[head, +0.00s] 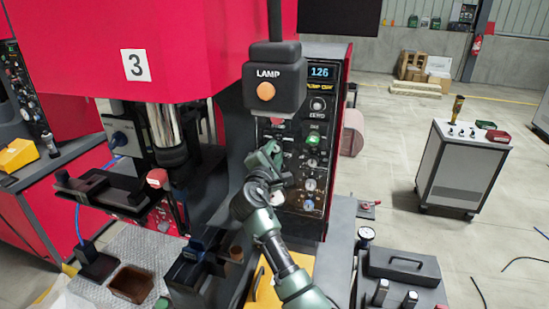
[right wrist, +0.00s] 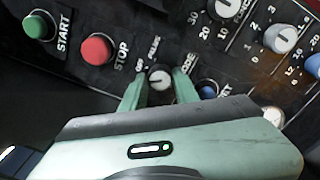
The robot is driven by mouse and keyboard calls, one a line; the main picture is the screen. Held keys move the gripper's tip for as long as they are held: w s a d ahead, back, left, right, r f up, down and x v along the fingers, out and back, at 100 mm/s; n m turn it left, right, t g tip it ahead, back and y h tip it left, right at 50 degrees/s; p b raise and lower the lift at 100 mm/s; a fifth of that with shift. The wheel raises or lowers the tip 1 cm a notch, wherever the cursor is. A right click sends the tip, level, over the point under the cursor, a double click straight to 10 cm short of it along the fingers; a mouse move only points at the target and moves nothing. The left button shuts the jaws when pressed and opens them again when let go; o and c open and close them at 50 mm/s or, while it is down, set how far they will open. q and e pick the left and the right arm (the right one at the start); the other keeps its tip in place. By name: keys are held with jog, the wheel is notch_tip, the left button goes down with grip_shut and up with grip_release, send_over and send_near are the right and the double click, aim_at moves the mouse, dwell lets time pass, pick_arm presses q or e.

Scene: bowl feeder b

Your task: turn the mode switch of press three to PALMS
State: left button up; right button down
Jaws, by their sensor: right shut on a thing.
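Press three (head: 200,50) is the red machine with a white "3" plate (head: 136,65). Its dark control panel (head: 318,135) faces me, right of the press's dark front. My right gripper (head: 270,158) is at this panel and hides part of it. In the right wrist view, my right gripper (right wrist: 158,88) is shut on a small pale knob (right wrist: 160,77), one green finger on each side. Lettering beside the knob is small and tilted; I cannot read it surely or tell its exact setting. My left gripper is not in view.
Near the knob are a green START button (right wrist: 38,26), a red STOP button (right wrist: 97,49), a blue button (right wrist: 207,89) and a grey dial (right wrist: 281,38). The LAMP box (head: 273,82) hangs above my right gripper. A grey cabinet (head: 460,165) stands apart at right.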

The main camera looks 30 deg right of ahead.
jog(key=m+b, duration=0.8)
jog(key=f+m+b, duration=0.1)
jog(key=m+b, duration=0.3)
jog(key=b, duration=0.1)
jog(key=shift+h, duration=0.3)
jog(key=shift+r+m+b, duration=0.15)
jog(key=shift+m+b, duration=0.75)
jog(key=shift+m, duration=0.15)
jog(key=shift+r+m+b, duration=0.1)
jog(key=shift+m+b, duration=0.8)
jog(key=shift+m, duration=0.15)
jog(key=c, duration=1.1)
grip_release()
jog(key=shift+o, duration=0.2)
jog(key=shift+r, duration=0.1)
jog(key=shift+a, duration=0.15)
jog(key=b+v, duration=0.2)
jog(key=v, duration=0.5)
jog(key=shift+a, duration=0.3)
